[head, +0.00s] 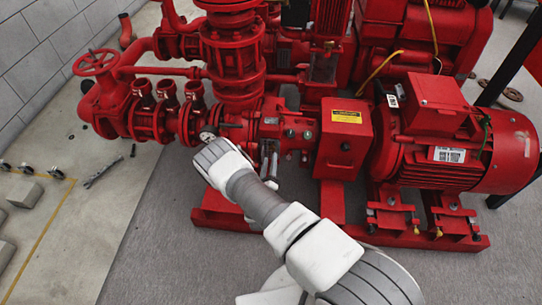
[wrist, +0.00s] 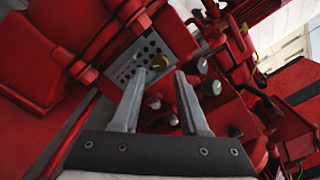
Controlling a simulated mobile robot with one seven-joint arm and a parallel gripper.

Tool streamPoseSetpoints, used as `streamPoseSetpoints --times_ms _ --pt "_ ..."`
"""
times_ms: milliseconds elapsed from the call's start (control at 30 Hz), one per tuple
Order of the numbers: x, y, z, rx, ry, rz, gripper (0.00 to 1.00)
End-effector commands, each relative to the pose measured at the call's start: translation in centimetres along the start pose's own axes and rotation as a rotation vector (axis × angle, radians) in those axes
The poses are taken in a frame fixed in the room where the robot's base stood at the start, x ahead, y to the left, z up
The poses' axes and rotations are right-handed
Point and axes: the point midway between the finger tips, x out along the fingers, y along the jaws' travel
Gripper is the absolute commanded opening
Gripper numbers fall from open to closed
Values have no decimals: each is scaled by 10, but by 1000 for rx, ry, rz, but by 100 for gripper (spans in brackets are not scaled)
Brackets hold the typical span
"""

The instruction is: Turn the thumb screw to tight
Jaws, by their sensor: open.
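In the wrist view, my gripper (wrist: 159,76) is open, with its two grey fingers apart and nothing held between them. In the head view, my arm reaches to the front of the red pump (head: 262,125), and I cannot make out the thumb screw there.
The red motor (head: 455,150) stands right of a red guard box (head: 343,138). Red valves and a handwheel (head: 96,62) are at the left. More rounded fittings (wrist: 213,87) lie right of the fingers.

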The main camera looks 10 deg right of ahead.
Motion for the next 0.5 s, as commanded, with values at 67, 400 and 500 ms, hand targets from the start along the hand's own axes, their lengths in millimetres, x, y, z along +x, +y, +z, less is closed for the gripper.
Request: streamPoseSetpoints --times_ms 67,400,500 --pt "15 1 -2 2 -1 -4 44" --pt "43 0 0 0 0 0 44" --pt "43 0 0 0 0 0 44"
